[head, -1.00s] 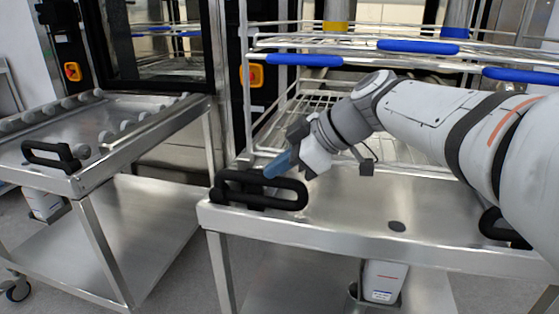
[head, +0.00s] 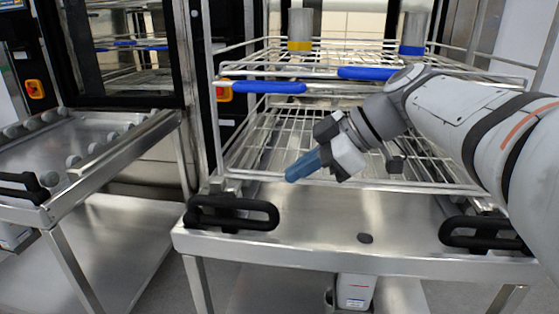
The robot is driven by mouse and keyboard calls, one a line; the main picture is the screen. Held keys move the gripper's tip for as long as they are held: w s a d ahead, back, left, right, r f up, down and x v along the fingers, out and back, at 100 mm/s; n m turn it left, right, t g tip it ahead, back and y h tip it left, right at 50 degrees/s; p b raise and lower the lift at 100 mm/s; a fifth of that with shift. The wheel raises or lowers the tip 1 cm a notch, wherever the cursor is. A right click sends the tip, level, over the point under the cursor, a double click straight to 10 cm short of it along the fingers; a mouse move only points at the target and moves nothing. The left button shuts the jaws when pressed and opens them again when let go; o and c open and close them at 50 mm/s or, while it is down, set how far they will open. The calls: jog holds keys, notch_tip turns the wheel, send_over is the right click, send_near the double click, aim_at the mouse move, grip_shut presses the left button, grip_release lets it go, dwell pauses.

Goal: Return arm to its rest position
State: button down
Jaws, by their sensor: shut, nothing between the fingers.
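My gripper (head: 294,173) shows in the head view at the end of my white and grey arm, which reaches in from the right. Its blue fingers are shut with nothing between them and point down to the left. They appear above the steel trolley top (head: 310,236), in front of the wire rack (head: 268,140). The fingertips are apart from the black left handle (head: 232,213), up and to its right. My arm hides part of the rack's right side.
The rack has blue grips (head: 270,87) and stands by an open washer. A black right handle (head: 482,234) is on the trolley's front edge, below my arm. A second steel trolley (head: 110,150) stands at left. Free room lies over the front of the trolley top.

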jog(key=s+d+r+m+h+p, duration=0.9)
jog(key=m+p, duration=0.9)
jog(key=p, duration=1.3)
jog(key=s+d, duration=0.2)
jog(key=shift+d+r+h+p, duration=0.3)
jog(key=shift+d+r+p, duration=0.05)
jog(key=shift+d+p, duration=0.05)
